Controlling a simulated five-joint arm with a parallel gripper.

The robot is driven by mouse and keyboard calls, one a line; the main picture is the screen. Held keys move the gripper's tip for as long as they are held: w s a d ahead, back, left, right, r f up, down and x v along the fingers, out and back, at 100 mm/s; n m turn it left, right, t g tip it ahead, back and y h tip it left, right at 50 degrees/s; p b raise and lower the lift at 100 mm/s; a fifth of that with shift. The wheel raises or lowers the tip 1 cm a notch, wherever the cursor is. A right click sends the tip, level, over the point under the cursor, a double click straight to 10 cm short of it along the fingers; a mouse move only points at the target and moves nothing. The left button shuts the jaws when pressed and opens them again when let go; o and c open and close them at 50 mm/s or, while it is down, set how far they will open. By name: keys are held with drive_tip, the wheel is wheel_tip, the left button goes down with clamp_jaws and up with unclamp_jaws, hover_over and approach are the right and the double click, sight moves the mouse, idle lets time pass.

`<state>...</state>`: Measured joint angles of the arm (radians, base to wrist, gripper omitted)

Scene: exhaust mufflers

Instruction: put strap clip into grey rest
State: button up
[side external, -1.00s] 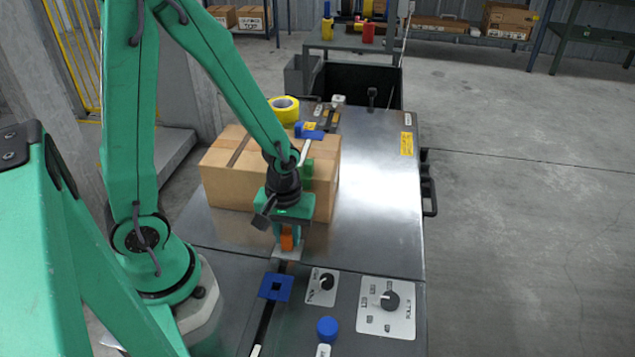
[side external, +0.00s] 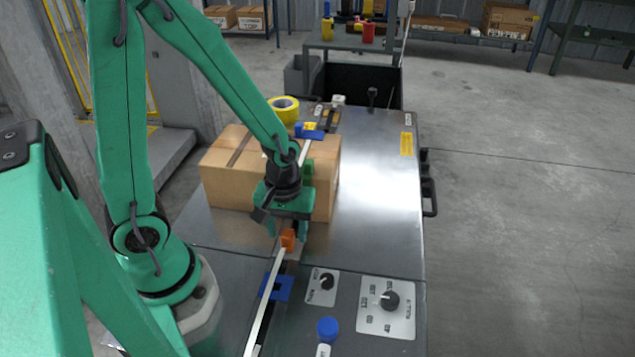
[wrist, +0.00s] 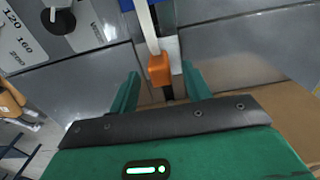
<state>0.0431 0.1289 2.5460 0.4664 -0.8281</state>
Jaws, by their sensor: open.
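The orange strap clip (side external: 287,240) sits at the light grey rest (side external: 294,253), at the far end of a pale strap (side external: 265,303). In the wrist view the clip (wrist: 159,69) stands on or against the grey rest (wrist: 173,55), with the strap leading away from it. My gripper (side external: 287,233) is open just above the clip. In the wrist view its green fingers (wrist: 160,92) are apart, one on each side, with gaps between them and the clip. How deep the clip sits in the rest is not clear.
A cardboard box (side external: 225,182) stands right behind my gripper. A blue square frame (side external: 277,287) lies under the strap. Two knob panels (side external: 388,305) and a blue button (side external: 327,328) are at the front right. The right bench top is clear.

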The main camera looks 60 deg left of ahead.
drive_tip(key=shift+r, duration=3.05)
drive_tip(key=shift+r, duration=0.45)
wheel_tip(320, 180, up, 15)
drive_tip(key=s+a+m+t, duration=0.1)
drive_tip(key=s+m+t, duration=0.1)
drive_tip(key=m+t, duration=0.3)
drive_tip(key=shift+s+m+t, duration=0.3)
drive_tip(key=shift+s+m, duration=0.05)
drive_tip(key=shift+m, duration=1.65)
drive_tip(key=shift+f, duration=0.15)
